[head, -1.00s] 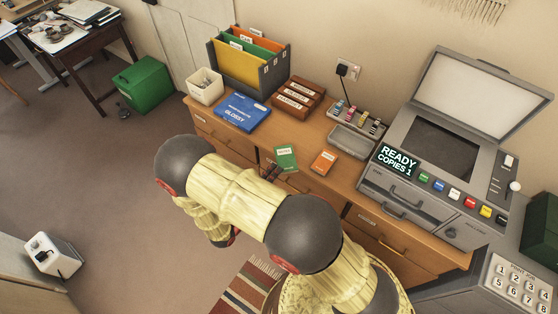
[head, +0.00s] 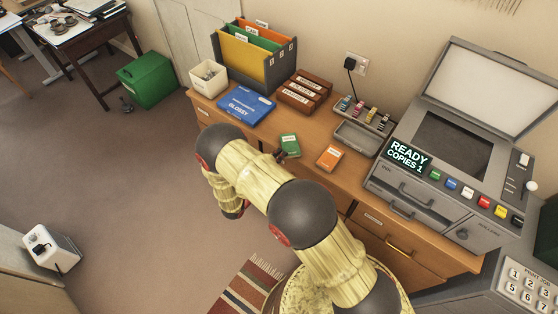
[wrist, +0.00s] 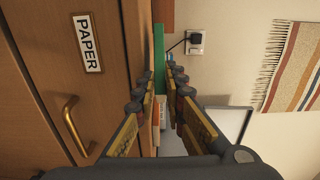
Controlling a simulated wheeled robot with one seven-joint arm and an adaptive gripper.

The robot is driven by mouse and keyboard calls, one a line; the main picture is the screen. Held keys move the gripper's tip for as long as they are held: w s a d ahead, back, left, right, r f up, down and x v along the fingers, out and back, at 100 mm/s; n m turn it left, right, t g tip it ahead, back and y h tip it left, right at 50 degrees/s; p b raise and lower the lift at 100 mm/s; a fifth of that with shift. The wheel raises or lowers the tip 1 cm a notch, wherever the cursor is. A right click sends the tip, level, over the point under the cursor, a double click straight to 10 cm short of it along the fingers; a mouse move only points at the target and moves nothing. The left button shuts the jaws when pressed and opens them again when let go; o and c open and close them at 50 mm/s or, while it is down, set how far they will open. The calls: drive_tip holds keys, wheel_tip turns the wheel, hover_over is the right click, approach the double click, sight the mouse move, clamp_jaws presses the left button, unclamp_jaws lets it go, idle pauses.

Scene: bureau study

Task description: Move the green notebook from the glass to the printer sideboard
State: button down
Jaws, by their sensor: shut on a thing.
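The green notebook (head: 290,145) is over the front edge of the wooden printer sideboard (head: 265,131), left of an orange notebook (head: 331,157). My gripper (head: 281,156) is shut on its near edge, mostly hidden behind my arm. In the wrist view the notebook shows as a thin green strip (wrist: 159,50) beyond my fingertips (wrist: 168,78). I cannot tell whether the notebook touches the sideboard top. The copier's dark glass (head: 453,145) is bare under its raised lid at right.
A blue glossy paper pack (head: 245,107), brown boxes (head: 304,92) and a grey tray (head: 357,138) stand on the sideboard around the notebook. A file holder (head: 255,60) is at the back left. Drawer fronts with a brass handle (wrist: 71,122) are close beside my gripper.

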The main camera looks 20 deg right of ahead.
drive_tip(key=shift+f, duration=0.55)
drive_tip(key=shift+f, duration=0.1)
drive_tip(key=c, duration=1.8)
unclamp_jaws()
drive_tip(key=shift+c, duration=0.2)
